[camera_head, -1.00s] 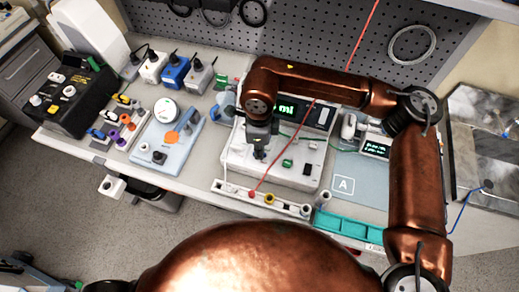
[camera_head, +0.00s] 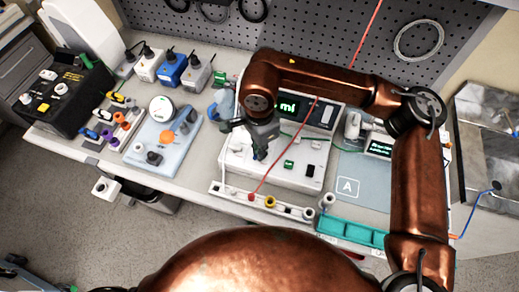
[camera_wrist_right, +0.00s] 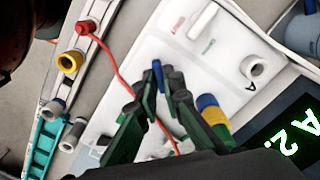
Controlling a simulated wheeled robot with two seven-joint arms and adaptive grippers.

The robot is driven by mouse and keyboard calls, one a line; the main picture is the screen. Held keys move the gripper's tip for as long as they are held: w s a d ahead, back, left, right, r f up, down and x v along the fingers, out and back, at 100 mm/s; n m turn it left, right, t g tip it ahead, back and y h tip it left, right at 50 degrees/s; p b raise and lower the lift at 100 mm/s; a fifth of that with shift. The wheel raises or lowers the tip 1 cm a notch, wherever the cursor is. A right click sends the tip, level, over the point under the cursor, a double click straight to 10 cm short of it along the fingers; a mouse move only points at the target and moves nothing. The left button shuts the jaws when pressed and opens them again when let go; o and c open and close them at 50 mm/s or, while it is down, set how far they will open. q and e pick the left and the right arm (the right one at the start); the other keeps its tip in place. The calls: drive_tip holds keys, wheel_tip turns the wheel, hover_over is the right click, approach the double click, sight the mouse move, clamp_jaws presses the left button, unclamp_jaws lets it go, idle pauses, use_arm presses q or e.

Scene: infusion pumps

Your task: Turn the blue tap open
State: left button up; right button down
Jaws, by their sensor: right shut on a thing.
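The blue tap (camera_wrist_right: 157,70) shows as a small blue lever on the white pump panel (camera_wrist_right: 163,45) in the right wrist view. My right gripper (camera_wrist_right: 165,80) has its dark green fingers closed in around the lever's near end, and the lever's far end sticks out past the fingertips. In the head view my right gripper (camera_head: 261,150) points down over the front of the white pump (camera_head: 285,172), and hides the tap there. My left gripper is in neither view.
A red line (camera_head: 275,165) runs past my gripper to a rail (camera_head: 235,192) with red, yellow and grey ports. A teal tray (camera_head: 350,231) lies right of the rail. A blue-grey device with a gauge (camera_head: 162,108) stands at left.

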idle(0.5)
drive_tip(key=c, duration=2.1)
unclamp_jaws()
drive_tip(key=shift+r, duration=0.1)
wheel_tip(320, 180, up, 12)
drive_tip(key=shift+f, duration=0.1)
